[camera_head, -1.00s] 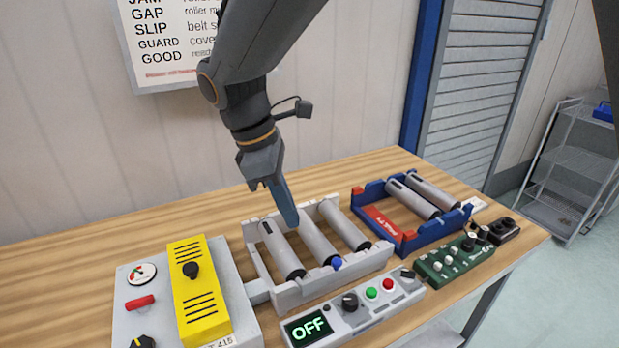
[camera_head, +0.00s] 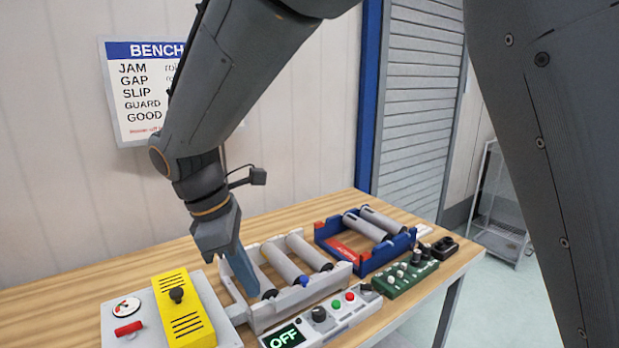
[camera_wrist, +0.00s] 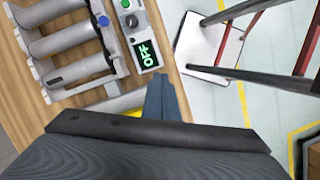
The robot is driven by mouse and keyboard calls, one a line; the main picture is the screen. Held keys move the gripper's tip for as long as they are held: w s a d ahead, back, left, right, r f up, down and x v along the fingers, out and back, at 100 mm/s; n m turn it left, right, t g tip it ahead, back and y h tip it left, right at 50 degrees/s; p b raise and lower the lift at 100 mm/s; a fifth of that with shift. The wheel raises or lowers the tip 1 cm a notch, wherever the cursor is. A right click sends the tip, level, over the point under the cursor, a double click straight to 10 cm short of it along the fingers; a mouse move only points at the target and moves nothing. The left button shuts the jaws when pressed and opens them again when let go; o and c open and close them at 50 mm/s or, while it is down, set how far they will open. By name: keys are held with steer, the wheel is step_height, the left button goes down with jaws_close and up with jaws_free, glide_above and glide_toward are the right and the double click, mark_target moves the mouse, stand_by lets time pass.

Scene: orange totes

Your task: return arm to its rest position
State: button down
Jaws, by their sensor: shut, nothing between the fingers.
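My gripper (camera_head: 244,278) is shut and empty. In the head view it points down over the left end of the white roller frame (camera_head: 262,322), in front of its left roller. I cannot tell whether the fingers touch the frame. In the wrist view my gripper (camera_wrist: 167,82) shows as blue-grey fingers pressed together, with the bench edge and the floor beyond them. My arm reaches down from the top of the head view, bent above the bench.
A yellow guard (camera_head: 182,308) on a grey panel stands left of the frame. The control box reading OFF (camera_head: 284,338) lies in front. A blue tray (camera_head: 366,268) with rollers and a green box (camera_head: 405,278) sit right. A wire rack (camera_head: 498,215) stands beyond the bench.

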steer(key=s+d+f+m+y+b, duration=0.1)
steer(key=d+f+m, duration=0.3)
steer(key=d, duration=0.6)
steer(key=s+d+f+m+y, duration=0.1)
steer(key=d+f+m, duration=0.3)
steer(key=d+m, duration=0.5)
steer(key=s+d+f+m+y+b, duration=0.1)
steer(key=d+f+m, duration=0.3)
steer(key=d, duration=0.7)
steer(key=m, duration=0.2)
steer(key=shift+d+m+t+b, duration=0.15)
steer(key=shift+m+t+b, duration=0.2)
steer(key=shift+m+t, duration=0.05)
